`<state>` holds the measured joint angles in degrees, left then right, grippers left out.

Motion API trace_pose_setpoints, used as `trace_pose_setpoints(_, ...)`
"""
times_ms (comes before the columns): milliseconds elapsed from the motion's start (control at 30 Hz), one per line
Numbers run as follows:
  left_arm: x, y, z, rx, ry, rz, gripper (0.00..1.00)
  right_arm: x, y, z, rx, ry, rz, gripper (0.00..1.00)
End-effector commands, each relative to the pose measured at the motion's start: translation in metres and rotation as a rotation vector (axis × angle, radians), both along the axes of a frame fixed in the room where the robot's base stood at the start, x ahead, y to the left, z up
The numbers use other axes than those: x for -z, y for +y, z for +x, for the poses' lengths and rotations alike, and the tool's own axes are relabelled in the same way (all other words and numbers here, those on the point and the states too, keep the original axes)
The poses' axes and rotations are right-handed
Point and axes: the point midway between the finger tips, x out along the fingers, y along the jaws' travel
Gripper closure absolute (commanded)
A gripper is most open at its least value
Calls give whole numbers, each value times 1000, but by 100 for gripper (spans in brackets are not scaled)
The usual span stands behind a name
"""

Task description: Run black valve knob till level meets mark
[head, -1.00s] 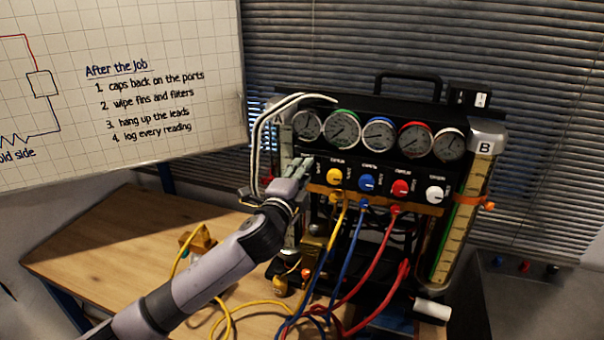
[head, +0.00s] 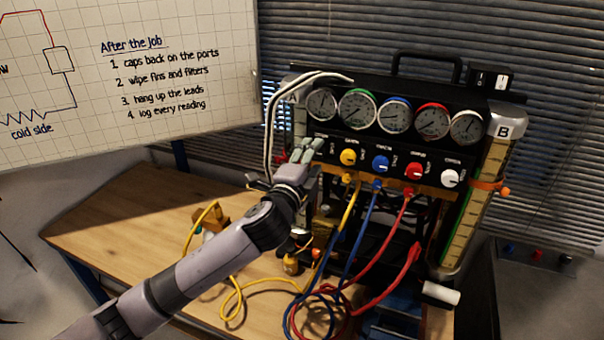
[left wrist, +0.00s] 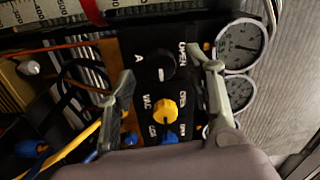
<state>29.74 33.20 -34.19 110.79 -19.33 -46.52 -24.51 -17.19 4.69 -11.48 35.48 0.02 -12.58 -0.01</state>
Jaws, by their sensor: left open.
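The black valve knob (left wrist: 160,66) sits on the black panel beside the printed letter A in the left wrist view. My left gripper (left wrist: 162,66) is open, with one finger on each side of the knob; I cannot tell whether either touches it. In the head view my left gripper (head: 309,149) is at the panel's left end and hides the knob. A column with a red strip (left wrist: 92,12) and pale scales shows at the top of the left wrist view. Column B (head: 472,212), with a green strip and an orange band (head: 487,184), stands at the right. My right gripper is out of view.
A yellow knob (head: 348,157) is close beside the left gripper, followed by blue, red and white knobs. Several dials line the panel above. Pale hoses (head: 270,120) loop at the left; coloured hoses hang below. The wooden table (head: 130,215) is mostly bare at left.

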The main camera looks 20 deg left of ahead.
Motion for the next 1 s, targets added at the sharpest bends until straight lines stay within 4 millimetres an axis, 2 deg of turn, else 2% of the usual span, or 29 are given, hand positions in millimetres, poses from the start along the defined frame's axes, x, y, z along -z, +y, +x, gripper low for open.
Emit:
trace_pose_setpoints(200, 2, 1, -49, 2, 3, 0, 52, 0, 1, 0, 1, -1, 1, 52)
trace_pose_setpoints(433, 1, 3, -84, 1, 2, 0, 52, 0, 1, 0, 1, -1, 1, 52)
trace_pose_setpoints(600, 0, 3, -93, 1, 1, 0, 52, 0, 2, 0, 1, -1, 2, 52)
trace_pose_setpoints(1000, 0, 3, -93, 0, 1, 0, 52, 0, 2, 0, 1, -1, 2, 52)
